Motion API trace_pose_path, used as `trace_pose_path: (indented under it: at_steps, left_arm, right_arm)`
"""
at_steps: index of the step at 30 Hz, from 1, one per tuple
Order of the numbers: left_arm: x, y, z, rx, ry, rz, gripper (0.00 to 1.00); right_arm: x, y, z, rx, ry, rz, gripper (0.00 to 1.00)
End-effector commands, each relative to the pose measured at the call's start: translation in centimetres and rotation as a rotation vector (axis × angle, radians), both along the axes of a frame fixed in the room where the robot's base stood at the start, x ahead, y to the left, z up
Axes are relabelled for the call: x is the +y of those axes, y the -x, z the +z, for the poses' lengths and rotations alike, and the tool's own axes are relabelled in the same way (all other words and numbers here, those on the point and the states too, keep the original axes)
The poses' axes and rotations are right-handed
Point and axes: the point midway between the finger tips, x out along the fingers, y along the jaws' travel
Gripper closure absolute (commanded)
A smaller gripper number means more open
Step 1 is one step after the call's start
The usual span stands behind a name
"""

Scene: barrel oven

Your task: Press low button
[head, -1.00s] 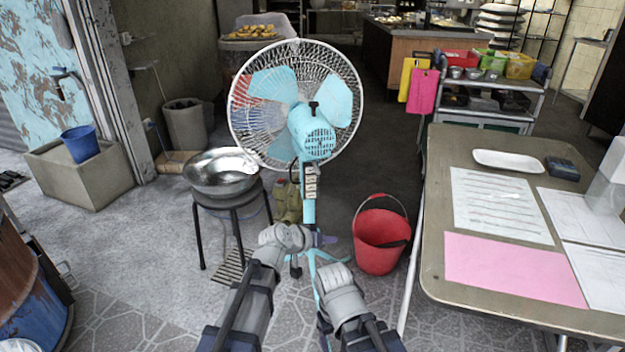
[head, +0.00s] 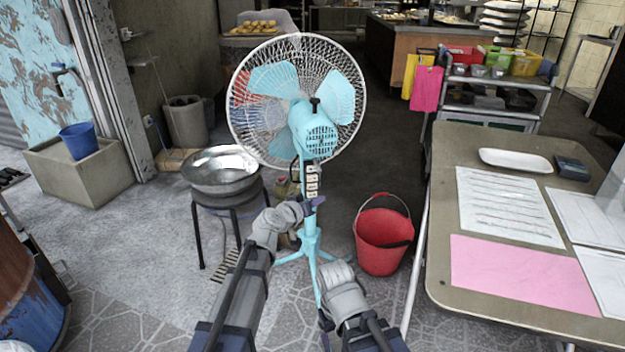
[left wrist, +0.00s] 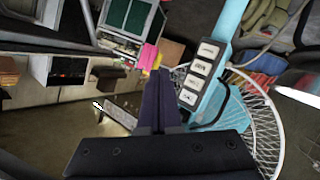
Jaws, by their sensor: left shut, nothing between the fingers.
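The light blue standing fan (head: 314,135) stands in the middle of the head view. Its button panel (head: 312,182) is on the post under the motor, with several white labelled buttons in a column. In the left wrist view the button panel (left wrist: 199,72) is close up, just right of my fingers. My left gripper (head: 319,201) is shut and empty beside the lower end of the panel; its dark fingers (left wrist: 160,98) lie together in the wrist view. I cannot tell whether they touch a button. My right arm is low, in front of the fan's base; its fingers (head: 325,322) are barely visible.
A metal bowl (head: 221,170) on a stool stands left of the fan. A red bucket (head: 383,240) stands on the floor to the right. A table (head: 440,205) with papers fills the right side.

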Motion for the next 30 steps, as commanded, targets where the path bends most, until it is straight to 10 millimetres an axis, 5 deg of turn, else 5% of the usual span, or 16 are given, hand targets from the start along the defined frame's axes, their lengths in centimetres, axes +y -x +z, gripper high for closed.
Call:
trace_pose_path:
  at_steps: [21, 30]
  left_arm:
    - [1.4, -7.5, 0.0, 0.001, 0.000, 0.000, 1.00]
    - [1.7, -8.6, 0.0, 0.001, 0.000, 0.000, 1.00]
  right_arm:
    - [0.0, 0.0, 0.0, 0.000, 0.000, 0.000, 0.21]
    - [0.0, 0.0, 0.0, 0.000, 0.000, 0.000, 0.21]
